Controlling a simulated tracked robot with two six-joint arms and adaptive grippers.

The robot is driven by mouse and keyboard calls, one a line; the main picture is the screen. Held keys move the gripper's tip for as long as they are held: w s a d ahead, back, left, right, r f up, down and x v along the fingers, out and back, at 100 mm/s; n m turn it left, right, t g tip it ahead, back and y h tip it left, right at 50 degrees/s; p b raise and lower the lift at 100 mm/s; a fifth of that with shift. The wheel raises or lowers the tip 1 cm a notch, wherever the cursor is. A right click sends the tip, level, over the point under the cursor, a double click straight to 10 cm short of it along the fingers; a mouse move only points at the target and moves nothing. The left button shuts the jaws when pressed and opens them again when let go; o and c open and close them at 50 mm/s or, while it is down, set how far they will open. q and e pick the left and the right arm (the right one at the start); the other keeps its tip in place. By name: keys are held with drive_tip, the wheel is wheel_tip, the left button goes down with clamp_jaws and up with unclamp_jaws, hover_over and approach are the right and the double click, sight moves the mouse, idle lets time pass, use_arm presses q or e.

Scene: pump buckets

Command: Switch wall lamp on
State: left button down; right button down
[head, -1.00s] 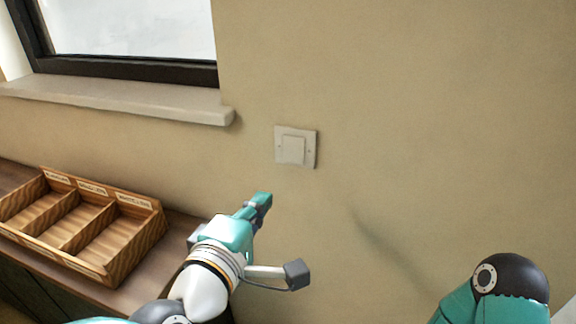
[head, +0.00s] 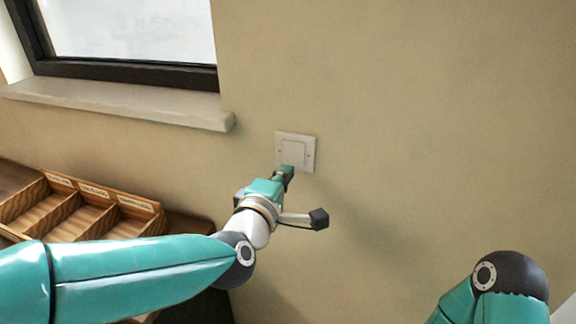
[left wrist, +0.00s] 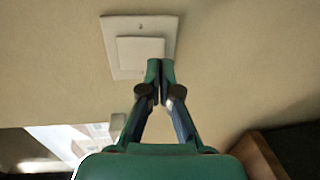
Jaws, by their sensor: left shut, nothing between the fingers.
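A cream wall switch (head: 296,148) with a square rocker is on the beige wall, right of the window. My left gripper (head: 287,172) is shut and empty, its tips at the lower edge of the switch in the head view. In the left wrist view the closed fingertips (left wrist: 161,66) overlap the lower right part of the switch's rocker (left wrist: 140,50). I cannot tell whether they touch it. The wall lamp is not in view. My right gripper is not in view; only part of my right arm shows at the lower right.
A wooden tray with compartments (head: 150,206) stands on a dark counter at the lower left, partly behind my left arm. A window sill (head: 120,104) juts from the wall at the upper left. The wall right of the switch is clear.

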use_arm(q)
drive_tip(key=shift+x, duration=1.1)
drive_tip(key=b, duration=0.3)
drive_tip(key=shift+s+f+t+b, duration=0.3)
drive_tip(key=shift+f, duration=0.05)
drive_tip(key=f+b+v, duration=0.2)
drive_tip(key=b+v, duration=0.1)
drive_tip(key=v, duration=0.9)
drive_tip(key=shift+s+a, duration=0.25)
drive_tip(key=shift+s, duration=0.1)
drive_tip(key=shift+f, duration=0.15)
